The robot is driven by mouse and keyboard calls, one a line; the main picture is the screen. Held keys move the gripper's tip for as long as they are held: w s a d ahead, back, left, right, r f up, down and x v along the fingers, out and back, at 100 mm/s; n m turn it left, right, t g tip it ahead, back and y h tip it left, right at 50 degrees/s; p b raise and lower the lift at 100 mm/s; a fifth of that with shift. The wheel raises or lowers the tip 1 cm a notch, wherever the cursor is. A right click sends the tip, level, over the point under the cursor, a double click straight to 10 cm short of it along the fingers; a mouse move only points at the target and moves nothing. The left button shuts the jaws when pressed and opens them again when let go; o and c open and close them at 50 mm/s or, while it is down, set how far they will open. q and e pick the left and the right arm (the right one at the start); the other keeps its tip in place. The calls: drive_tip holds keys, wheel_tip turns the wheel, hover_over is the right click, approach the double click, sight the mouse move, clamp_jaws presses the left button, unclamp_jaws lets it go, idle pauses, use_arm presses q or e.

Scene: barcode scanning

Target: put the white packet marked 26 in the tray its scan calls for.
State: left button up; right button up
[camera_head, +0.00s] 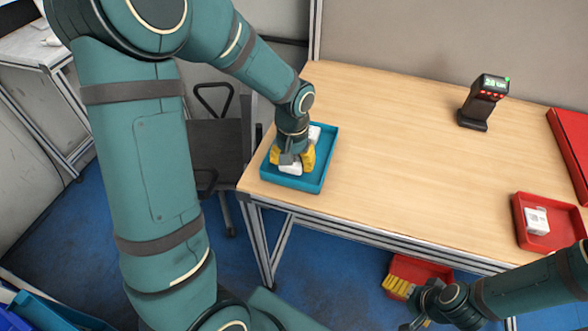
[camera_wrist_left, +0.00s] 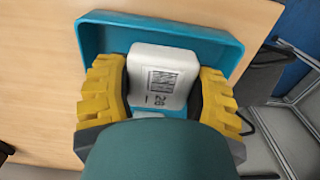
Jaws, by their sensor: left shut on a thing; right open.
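The white packet (camera_head: 291,168) is between the yellow fingers of my left gripper (camera_head: 292,161), which is shut on it inside the blue tray (camera_head: 318,173) at the table's left corner. In the left wrist view the packet (camera_wrist_left: 160,75) shows its barcode label and a number that looks like 26. I cannot tell whether it touches the floor of the blue tray (camera_wrist_left: 165,25). My right gripper (camera_head: 411,305) is open and empty, low in front of the table.
Another white piece (camera_head: 315,132) shows in the blue tray behind my left gripper. A red tray (camera_head: 549,242) at the right holds a white packet (camera_head: 537,221). A red box (camera_head: 573,150) is at the right edge. The table's middle (camera_head: 400,150) is clear.

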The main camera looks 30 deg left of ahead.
sight(293, 176)
use_arm(q)
drive_tip(key=shift+f+b, duration=0.35)
drive_tip(key=shift+f, duration=1.6)
drive_tip(key=shift+r, duration=0.1)
drive_tip(key=o, duration=1.3)
drive_tip(key=shift+f, duration=0.2)
drive_tip(key=shift+r, duration=0.1)
drive_tip(key=shift+r, duration=0.2)
wheel_tip(293, 176, up, 12)
drive_tip(key=shift+f+p, duration=0.1)
drive_tip(key=shift+p, duration=1.05)
